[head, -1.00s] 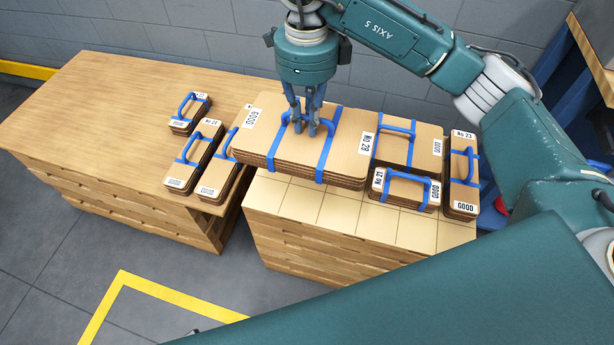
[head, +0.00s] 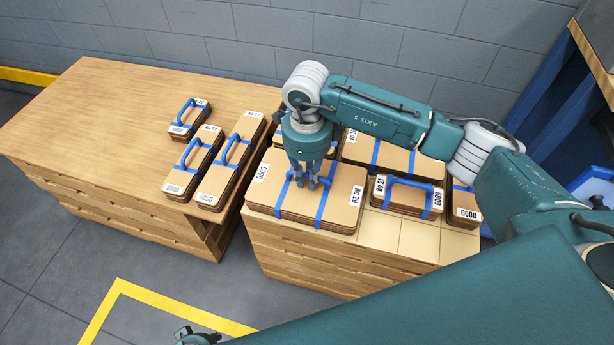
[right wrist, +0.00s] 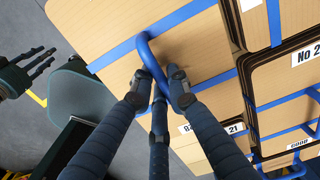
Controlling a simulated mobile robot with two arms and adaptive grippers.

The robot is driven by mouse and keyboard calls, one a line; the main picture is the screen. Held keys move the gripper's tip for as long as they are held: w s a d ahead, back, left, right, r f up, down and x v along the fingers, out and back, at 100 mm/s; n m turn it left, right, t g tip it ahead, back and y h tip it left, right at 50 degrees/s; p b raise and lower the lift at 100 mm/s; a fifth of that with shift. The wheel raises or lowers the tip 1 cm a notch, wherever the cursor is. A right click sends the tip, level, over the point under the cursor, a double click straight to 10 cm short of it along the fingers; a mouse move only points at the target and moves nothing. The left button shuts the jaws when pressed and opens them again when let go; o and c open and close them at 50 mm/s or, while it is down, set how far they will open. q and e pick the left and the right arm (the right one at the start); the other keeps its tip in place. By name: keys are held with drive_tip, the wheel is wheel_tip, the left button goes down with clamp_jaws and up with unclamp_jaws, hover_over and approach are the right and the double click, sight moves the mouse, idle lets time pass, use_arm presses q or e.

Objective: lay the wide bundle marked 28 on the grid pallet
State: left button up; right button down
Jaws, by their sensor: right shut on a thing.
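The wide bundle marked 28 (head: 337,203) is a flat stack of brown card blanks with blue straps and a blue handle. It lies level over the front left of the grid pallet (head: 418,238); I cannot tell whether it rests fully on it. My right gripper (head: 307,184) is above it, shut on its handle. In the right wrist view the fingers (right wrist: 160,95) close around the blue handle, with the bundle's top (right wrist: 120,35) below. My left gripper (right wrist: 35,72) shows at the left edge of the right wrist view, fingers apart and empty.
On the pallet, bundle 21 (head: 404,196) stands close right of bundle 28, with another bundle (head: 465,208) at the far right and a wide one (head: 390,158) behind. Bare grid shows at the front right. Several narrow bundles stand on the wooden table (head: 100,125) at left.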

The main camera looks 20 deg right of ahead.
use_arm(q)
drive_tip(key=shift+s, duration=0.1)
use_arm(e)
drive_tip(key=shift+f, duration=0.1)
drive_tip(key=c, duration=1.8)
unclamp_jaws()
use_arm(q)
drive_tip(key=shift+r, duration=0.3)
use_arm(e)
drive_tip(key=shift+o, duration=0.6)
use_arm(q)
drive_tip(key=shift+w, duration=0.2)
